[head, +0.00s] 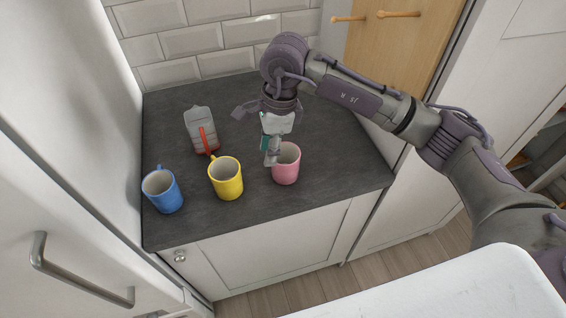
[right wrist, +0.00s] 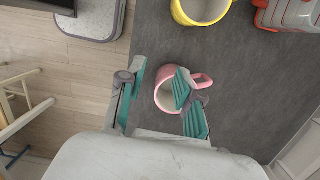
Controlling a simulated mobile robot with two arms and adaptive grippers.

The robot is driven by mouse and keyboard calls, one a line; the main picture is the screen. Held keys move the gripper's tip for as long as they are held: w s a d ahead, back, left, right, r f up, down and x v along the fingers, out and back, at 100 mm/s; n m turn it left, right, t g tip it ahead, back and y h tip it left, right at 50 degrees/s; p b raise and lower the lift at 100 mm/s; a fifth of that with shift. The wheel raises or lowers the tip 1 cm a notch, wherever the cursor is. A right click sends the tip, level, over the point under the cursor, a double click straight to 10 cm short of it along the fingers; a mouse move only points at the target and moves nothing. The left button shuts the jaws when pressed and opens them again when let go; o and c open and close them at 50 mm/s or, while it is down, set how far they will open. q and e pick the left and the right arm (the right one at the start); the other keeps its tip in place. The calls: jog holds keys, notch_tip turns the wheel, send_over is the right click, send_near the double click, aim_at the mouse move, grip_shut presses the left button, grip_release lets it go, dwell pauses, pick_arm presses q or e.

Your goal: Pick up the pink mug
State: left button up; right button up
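The pink mug (head: 288,168) stands upright on the dark slate worktop, at the right of the row of mugs. My right gripper (head: 271,157) points down at the mug's left side in the head view and covers part of it. In the right wrist view, the gripper (right wrist: 160,80) has its fingers apart with nothing clamped. One finger overlaps the opening of the pink mug (right wrist: 163,98), near its handle; the other is left of the mug. I cannot tell the exact height of the fingertips against the rim. My left gripper is not in view.
A yellow mug (head: 227,182) stands left of the pink one, and a blue mug (head: 163,193) farther left. A grey and red object (head: 200,120) stands behind them. The tiled wall (head: 193,41) bounds the back. The worktop (head: 335,140) is clear at right.

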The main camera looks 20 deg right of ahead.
jog(key=d, duration=0.1)
jog(key=d+h, duration=0.1)
jog(key=w+d+h, duration=0.1)
jog(key=d, duration=0.1)
jog(key=shift+w+r, duration=0.1)
jog(key=shift+r, duration=0.3)
jog(key=p, duration=0.3)
send_over(285, 182)
notch_tip(285, 182, down, 8)
jog(key=shift+r, duration=0.2)
notch_tip(285, 182, down, 5)
jog(key=shift+r+p, duration=0.1)
jog(key=shift+p, duration=0.6)
jog(key=shift+w+f, duration=0.1)
jog(key=shift+f, duration=0.5)
grip_shut()
